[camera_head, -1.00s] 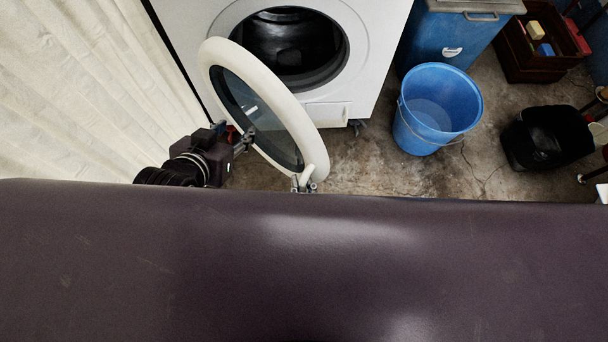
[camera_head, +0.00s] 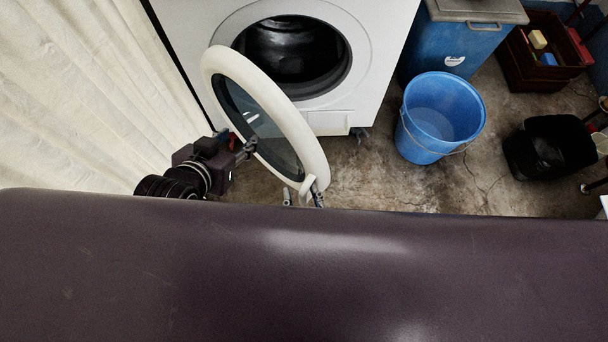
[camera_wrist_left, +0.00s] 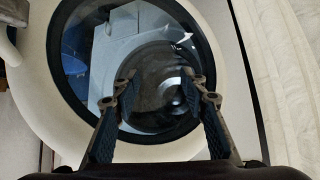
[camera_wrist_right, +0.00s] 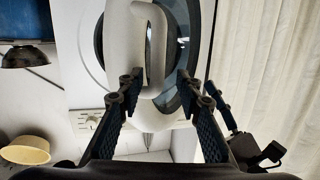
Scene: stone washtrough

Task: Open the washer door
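The washer (camera_head: 375,60) is white and stands at the back. Its round door (camera_head: 290,125), a white ring around dark glass, stands swung well open, clear of the dark drum opening (camera_head: 290,50). The door handle (camera_head: 308,187) is at the door's near edge; it is a white loop in the right wrist view (camera_wrist_right: 160,40). My right gripper (camera_head: 303,197) is open, its fingertips apart on either side of the handle end. My left gripper (camera_head: 248,148) is open and empty at the door's left, facing the glass (camera_wrist_left: 155,60). My dark body hides the lower half.
A blue bucket (camera_head: 438,118) stands on the concrete floor right of the washer. A blue lidded bin (camera_head: 450,45), a dark red crate (camera_head: 535,65) and a black bin (camera_head: 548,148) are further right. A cream curtain (camera_head: 80,90) hangs close on the left.

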